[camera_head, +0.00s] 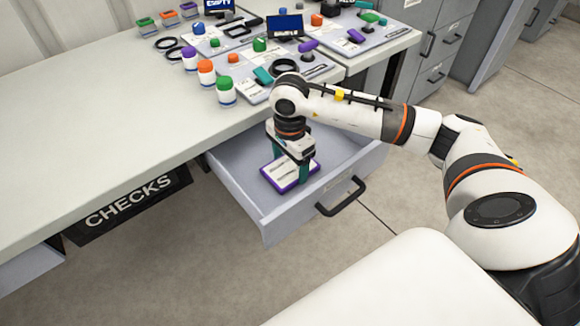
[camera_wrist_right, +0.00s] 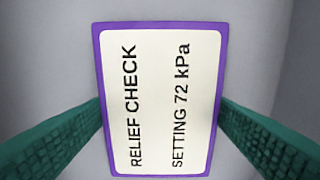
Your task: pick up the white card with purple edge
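The white card with purple edge (camera_head: 280,181) is low inside the open drawer; I cannot tell whether it is lifted off the drawer floor. In the right wrist view the card (camera_wrist_right: 161,100) fills the middle and reads "RELIEF CHECK" and "SETTING 72 kPa". My right gripper (camera_head: 294,164) points down over the card. Its green fingers (camera_wrist_right: 161,112) meet the card's left and right purple edges with no visible gap, so it looks shut on the card. The very ends of the fingertips are hard to see. My left gripper is not in view.
The grey drawer (camera_head: 281,226) is pulled out below the counter (camera_head: 130,110), with a black handle (camera_head: 341,196) at its front. White bottles with coloured caps, such as an orange-capped one (camera_head: 207,76), stand on the counter. A "CHECKS" sign (camera_head: 128,203) hangs below it.

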